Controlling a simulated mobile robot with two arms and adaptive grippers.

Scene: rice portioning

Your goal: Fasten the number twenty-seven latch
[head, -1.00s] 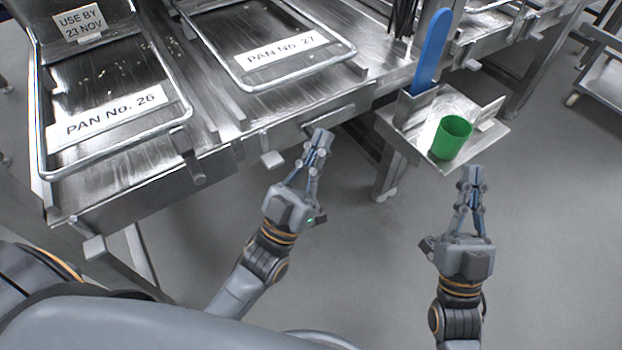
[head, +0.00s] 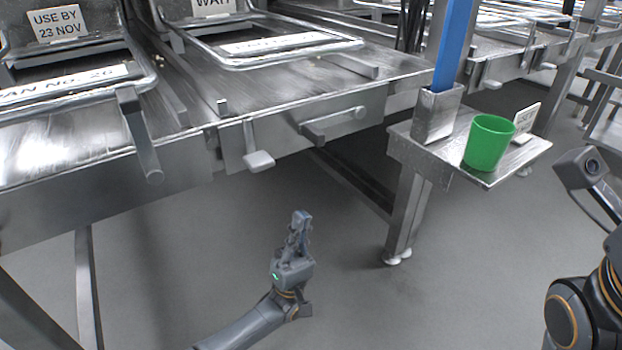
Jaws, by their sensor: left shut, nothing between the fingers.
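Pan 27's wire-rimmed frame (head: 240,64) lies on the steel bench top; its label (head: 285,43) is partly covered by the rim. Below it, on the bench's front face, are a horizontal bar handle (head: 332,125) and a hanging paddle lever (head: 258,158). No number shows on either, so I cannot tell which is the number twenty-seven latch. My left gripper (head: 301,218) is shut and empty, pointing up, below and apart from both. My right arm shows at the right edge; its fingers are out of view.
Pan 26's label (head: 65,84) and a downward lever (head: 140,135) are at the left. A side shelf (head: 440,165) on a leg holds a green cup (head: 489,143) and a steel holder (head: 437,113) with a blue paddle (head: 452,45). Floor before the bench is clear.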

